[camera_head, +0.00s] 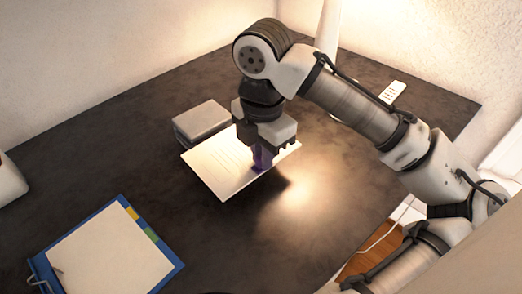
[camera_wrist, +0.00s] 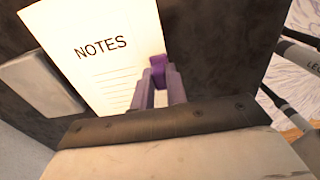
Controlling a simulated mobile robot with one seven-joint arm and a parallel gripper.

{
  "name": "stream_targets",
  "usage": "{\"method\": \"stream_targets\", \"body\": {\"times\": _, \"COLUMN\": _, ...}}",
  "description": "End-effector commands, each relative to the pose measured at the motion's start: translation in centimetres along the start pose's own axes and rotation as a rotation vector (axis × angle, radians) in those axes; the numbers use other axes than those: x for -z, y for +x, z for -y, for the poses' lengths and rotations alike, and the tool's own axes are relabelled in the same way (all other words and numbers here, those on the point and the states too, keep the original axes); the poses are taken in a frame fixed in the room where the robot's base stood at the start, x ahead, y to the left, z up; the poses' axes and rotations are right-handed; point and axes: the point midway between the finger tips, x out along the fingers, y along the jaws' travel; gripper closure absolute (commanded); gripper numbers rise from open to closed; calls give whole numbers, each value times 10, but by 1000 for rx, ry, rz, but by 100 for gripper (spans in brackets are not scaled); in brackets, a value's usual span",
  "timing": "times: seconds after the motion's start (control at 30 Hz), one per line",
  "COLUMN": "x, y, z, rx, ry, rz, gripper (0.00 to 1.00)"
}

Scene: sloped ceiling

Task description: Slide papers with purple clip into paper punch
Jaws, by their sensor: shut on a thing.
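The papers (camera_head: 222,168) are a white stack; their top sheet reads "NOTES" in the wrist view (camera_wrist: 95,45). A purple clip (camera_head: 262,160) is on their edge and also shows in the wrist view (camera_wrist: 158,70). My gripper (camera_head: 264,148) is shut on the purple clip from above. The papers appear held above the table, with a shadow to their lower right. A grey block-like device (camera_head: 202,119), which looks like the paper punch, sits just behind the papers' left part. It also shows at the left of the wrist view (camera_wrist: 42,82). Its slot is not visible.
The dark table (camera_head: 110,160) has free room at the front and left. A white remote-like object (camera_head: 392,92) lies at the back right, beyond my arm. A white object (camera_head: 10,182) stands at the left edge.

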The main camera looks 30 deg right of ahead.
Motion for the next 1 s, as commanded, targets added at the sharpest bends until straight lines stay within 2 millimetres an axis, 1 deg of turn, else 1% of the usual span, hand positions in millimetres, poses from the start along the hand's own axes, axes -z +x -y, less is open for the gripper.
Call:
{"method": "stream_targets", "body": {"times": 0.1, "x": 1, "y": -1, "z": -1, "rx": -2, "ry": -2, "rz": -3, "gripper": 100}}
{"method": "stream_targets", "body": {"times": 0.2, "x": 1, "y": 8, "z": 0, "rx": -1, "ry": -1, "rz": -2, "gripper": 100}}
{"method": "stream_targets", "body": {"times": 1.0, "x": 1, "y": 57, "z": 0, "rx": 0, "ry": -1, "rz": -2, "gripper": 100}}
